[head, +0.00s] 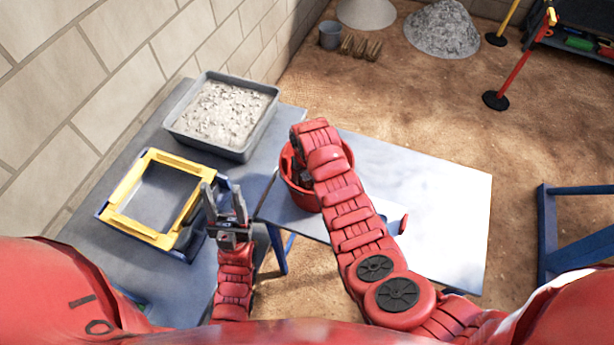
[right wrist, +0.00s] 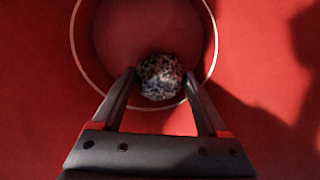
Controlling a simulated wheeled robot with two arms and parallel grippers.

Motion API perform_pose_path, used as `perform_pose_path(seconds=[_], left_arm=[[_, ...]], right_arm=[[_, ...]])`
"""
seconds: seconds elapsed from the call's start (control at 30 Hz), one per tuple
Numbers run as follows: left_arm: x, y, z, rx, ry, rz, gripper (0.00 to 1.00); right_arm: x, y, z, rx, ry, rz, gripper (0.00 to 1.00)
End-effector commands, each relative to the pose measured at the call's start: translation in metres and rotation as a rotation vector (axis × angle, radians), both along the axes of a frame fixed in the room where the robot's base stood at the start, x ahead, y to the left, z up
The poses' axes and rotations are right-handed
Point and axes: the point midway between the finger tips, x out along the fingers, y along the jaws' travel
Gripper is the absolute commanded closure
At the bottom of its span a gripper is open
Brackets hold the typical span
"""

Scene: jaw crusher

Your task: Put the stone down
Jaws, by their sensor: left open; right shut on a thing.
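In the right wrist view my right gripper (right wrist: 160,76) is shut on a dark speckled grey stone (right wrist: 160,84), held between its fingertips. The gripper points down into a red bucket (right wrist: 254,135), and a pale ring and red floor show around the stone. I cannot tell whether the stone touches the floor. In the head view the bucket (head: 296,194) stands on the metal table; my right arm hides part of it, and the stone is not visible there. My left gripper (head: 223,198) is open and empty, left of the bucket and beside the yellow frame.
A grey tray of crushed stone (head: 166,124) and a yellow frame on a blue base (head: 112,217) are on the left table (head: 187,290). Blue supports (head: 548,235) stand at the far right.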

Motion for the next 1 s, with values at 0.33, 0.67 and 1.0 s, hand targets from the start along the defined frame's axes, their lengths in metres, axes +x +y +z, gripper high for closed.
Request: perform_pose_path(seconds=[0.33, 0.67, 1.0], left_arm=[[0.0, 0.0, 0.005, 0.0, 0.0, 0.0, 0.5], [0.0, 0.0, 0.002, 0.0, 0.0, 0.0, 0.5], [0.0, 0.0, 0.007, 0.0, 0.0, 0.0, 0.5]], right_arm=[[-0.001, 0.0, -0.014, -0.002, -0.001, 0.001, 1.0], [-0.001, 0.0, -0.017, -0.002, -0.001, 0.001, 0.11], [-0.001, 0.0, -0.011, -0.001, 0.0, 0.001, 0.11]])
